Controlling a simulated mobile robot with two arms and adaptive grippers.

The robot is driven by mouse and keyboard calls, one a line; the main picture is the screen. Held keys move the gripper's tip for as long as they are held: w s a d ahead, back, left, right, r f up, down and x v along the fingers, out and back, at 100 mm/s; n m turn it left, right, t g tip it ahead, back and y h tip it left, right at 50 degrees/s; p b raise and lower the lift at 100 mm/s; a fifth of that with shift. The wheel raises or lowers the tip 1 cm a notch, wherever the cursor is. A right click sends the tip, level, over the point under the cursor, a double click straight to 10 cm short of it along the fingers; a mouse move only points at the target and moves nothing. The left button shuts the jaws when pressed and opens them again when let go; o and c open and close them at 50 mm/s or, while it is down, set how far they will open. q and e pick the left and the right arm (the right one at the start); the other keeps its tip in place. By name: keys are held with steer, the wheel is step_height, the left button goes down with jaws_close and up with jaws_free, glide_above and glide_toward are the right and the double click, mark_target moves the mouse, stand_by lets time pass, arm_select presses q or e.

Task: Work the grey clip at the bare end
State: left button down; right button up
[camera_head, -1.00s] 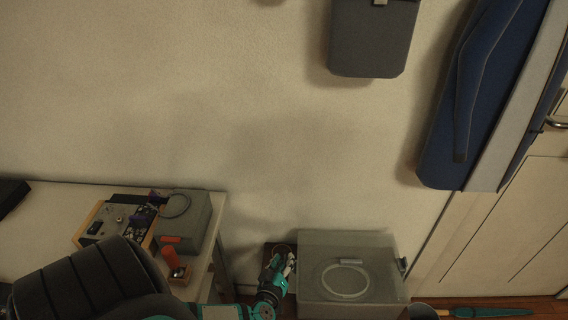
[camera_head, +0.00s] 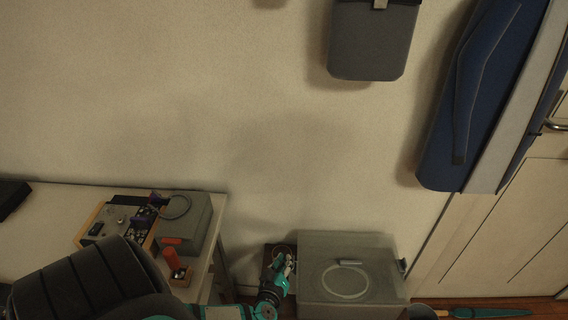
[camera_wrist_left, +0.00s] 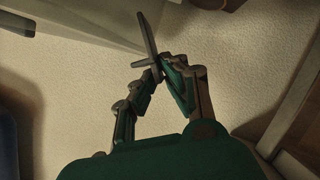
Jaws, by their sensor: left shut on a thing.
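A see-through grey box (camera_head: 385,293) with a pale ring and a small handle on its lid stands low by the wall. A dark clip (camera_head: 402,266) shows at its right end. My left gripper (camera_head: 286,267) is at the box's left end. In the left wrist view, my left gripper (camera_wrist_left: 160,68) is shut on a slim grey clip (camera_wrist_left: 148,35), which sticks up past the fingertips beside the pale box edge (camera_wrist_left: 85,22). Whether the clip is fastened or loose I cannot tell. My right gripper is not in view.
A table (camera_head: 50,210) at left carries a grey case (camera_head: 195,225), a panel with knobs (camera_head: 112,222) and orange parts (camera_head: 171,258). A dark padded chair (camera_head: 85,285) stands before it. A dark object (camera_head: 271,258) sits behind my gripper.

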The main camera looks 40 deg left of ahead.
arm_select(q)
steer(key=shift+w+d+r+m+g+y+p, duration=0.25)
steer(key=shift+d+r+m+g+p, duration=0.25)
steer(key=shift+p, duration=1.4)
steer(key=shift+w+d+r+m+g+y+p, duration=0.2)
steer(key=shift+m+p, duration=0.4)
steer(key=shift+p, duration=1.3)
steer(key=shift+w+d+m+p, duration=0.35)
steer(key=shift+m+p, duration=0.15)
steer(key=shift+p, duration=0.1)
steer(key=shift+w+d+f+m+g+y+p, duration=0.15)
steer(key=shift+w+d+m+g+y+p, duration=0.15)
steer(key=shift+d+m+g+y+p, duration=0.4)
steer(key=shift+a, duration=0.25)
steer(key=c, duration=1.5)
jaws_free()
steer(key=shift+o, duration=0.2)
